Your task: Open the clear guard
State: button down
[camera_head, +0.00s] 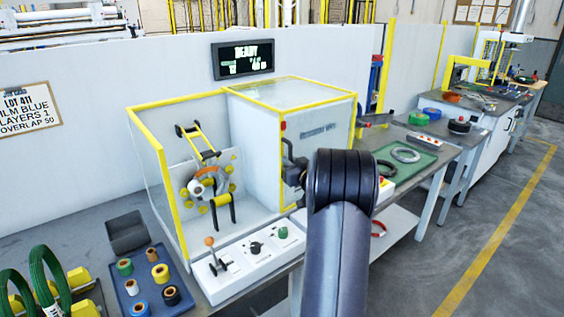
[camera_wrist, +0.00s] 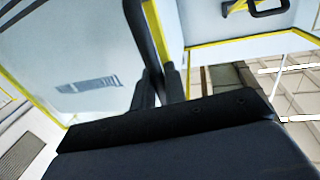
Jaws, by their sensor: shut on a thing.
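The clear guard (camera_head: 318,128) is a see-through box with yellow edges on the right half of the wrapping station; its pale printed panel (camera_wrist: 85,75) fills the left of the wrist view. The left bay is open at the front, with a coil (camera_head: 208,182) on the rollers inside. My gripper (camera_head: 291,160) is at the guard's front, partly hidden by my arm in the head view. In the wrist view, its dark fingers (camera_wrist: 155,60) are shut at the guard's yellow edge; the exact spot held is hard to see.
A control panel (camera_head: 250,262) with a lever and knobs lies in front of the bay. A blue tray (camera_head: 130,292) of tape rolls is at lower left. A green mat (camera_head: 425,165) with rings lies to the right. A display (camera_head: 242,58) reads READY.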

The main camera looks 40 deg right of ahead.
jog(key=shift+d, duration=0.1)
jog(key=c, duration=1.6)
grip_release()
jog(key=shift+o, duration=0.2)
jog(key=s+a+b, duration=0.1)
jog(key=s+b, duration=0.1)
jog(key=s, duration=0.8)
jog(key=shift+s+a, duration=0.3)
jog(key=shift+a, duration=0.1)
jog(key=w, duration=0.3)
jog(key=w+d+p, duration=0.1)
jog(key=w, duration=0.3)
jog(key=w+p, duration=0.1)
jog(key=w, duration=0.2)
jog(key=shift+w+d, duration=0.3)
jog(key=shift+d, duration=0.05)
jog(key=shift+w+a+f, duration=0.1)
jog(key=shift+a, duration=0.3)
